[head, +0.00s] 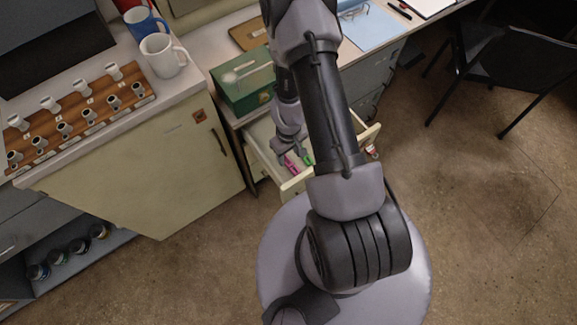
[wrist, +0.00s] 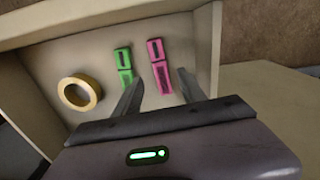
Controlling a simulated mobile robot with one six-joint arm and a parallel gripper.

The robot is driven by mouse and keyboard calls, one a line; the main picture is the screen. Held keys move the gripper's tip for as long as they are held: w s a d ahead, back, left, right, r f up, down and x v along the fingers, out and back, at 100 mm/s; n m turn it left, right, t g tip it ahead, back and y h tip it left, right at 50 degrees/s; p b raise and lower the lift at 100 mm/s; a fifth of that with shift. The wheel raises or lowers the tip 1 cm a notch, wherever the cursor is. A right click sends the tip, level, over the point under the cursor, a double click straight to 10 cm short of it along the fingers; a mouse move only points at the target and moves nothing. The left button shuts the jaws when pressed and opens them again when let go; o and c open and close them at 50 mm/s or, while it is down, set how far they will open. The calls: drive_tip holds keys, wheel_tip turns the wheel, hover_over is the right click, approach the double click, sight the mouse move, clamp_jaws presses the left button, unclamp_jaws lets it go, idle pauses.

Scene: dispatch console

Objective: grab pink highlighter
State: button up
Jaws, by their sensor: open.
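The pink highlighter (wrist: 157,51) lies in an open drawer (wrist: 202,45), and it also shows in the head view (head: 291,166). My gripper (wrist: 160,76) is open and empty, pointing down into the drawer. In the wrist view the near part of the pink highlighter shows between the two fingertips; I cannot tell whether the fingers are down at its height. A green highlighter (wrist: 123,60) lies just left of it, close to the left finger. In the head view my gripper (head: 287,148) is over the drawer and partly hides its inside.
A yellow tape ring (wrist: 79,93) lies left of the green highlighter. The drawer walls stand close around. A green box (head: 240,85) sits on the desk above the drawer. A wooden rack (head: 90,115) and two mugs (head: 162,57) stand on the left counter.

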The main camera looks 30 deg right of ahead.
sight(288, 161)
drive_tip(key=f+b, duration=0.1)
drive_tip(key=f, duration=0.1)
drive_tip(key=f+b, duration=0.2)
drive_tip(key=shift+w+a+f, duration=0.1)
drive_tip(key=shift+w+f, duration=0.1)
drive_tip(key=shift+f, duration=0.15)
drive_tip(key=shift+r, duration=0.25)
drive_tip(key=shift+c, duration=0.2)
clamp_jaws()
wheel_tip(288, 161, up, 18)
drive_tip(key=p, duration=1.8)
